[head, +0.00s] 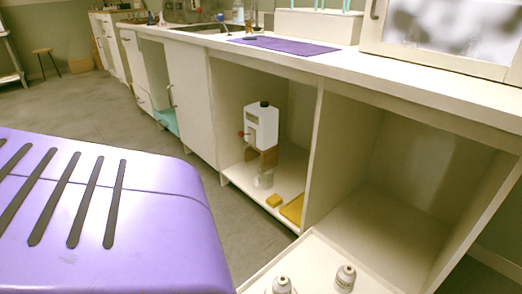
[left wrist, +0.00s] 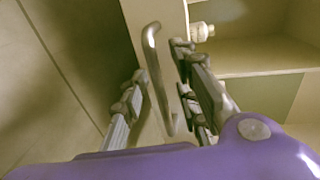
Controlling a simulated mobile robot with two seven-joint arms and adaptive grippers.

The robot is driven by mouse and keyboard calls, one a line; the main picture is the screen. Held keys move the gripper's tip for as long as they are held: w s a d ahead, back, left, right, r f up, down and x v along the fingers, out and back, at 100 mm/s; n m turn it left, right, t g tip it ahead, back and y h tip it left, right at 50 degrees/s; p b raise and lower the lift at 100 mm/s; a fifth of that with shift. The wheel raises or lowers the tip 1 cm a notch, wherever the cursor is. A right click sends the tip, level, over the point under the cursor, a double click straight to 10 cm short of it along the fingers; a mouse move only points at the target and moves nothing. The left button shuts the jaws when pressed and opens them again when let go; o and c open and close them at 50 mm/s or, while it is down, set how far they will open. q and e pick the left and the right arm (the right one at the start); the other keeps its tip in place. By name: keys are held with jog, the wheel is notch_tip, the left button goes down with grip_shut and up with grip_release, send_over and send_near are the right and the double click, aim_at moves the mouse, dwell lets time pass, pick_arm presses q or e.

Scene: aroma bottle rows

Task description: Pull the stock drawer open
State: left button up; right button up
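The stock drawer appears as a cream tray (head: 318,258) at the bottom of the head view, with its front cut off by the frame. White bottles with grey caps (head: 345,278) (head: 281,285) stand in it. In the left wrist view a cream front panel (left wrist: 160,14) carries a grey metal bar handle (left wrist: 154,58). My left gripper (left wrist: 158,82) is open, with one finger on each side of the handle. I see gaps beside the bar; contact cannot be made out. My right gripper is in neither view.
Above the drawer is an open, empty cabinet bay (head: 395,185). The bay to its left holds a white canister (head: 262,127) and yellow items (head: 292,208). A purple mat (head: 284,45) lies on the counter. Open floor (head: 110,115) lies left of the cabinets.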

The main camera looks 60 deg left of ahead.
pick_arm(q)
jog(key=v, duration=0.6)
jog(key=shift+s, duration=0.2)
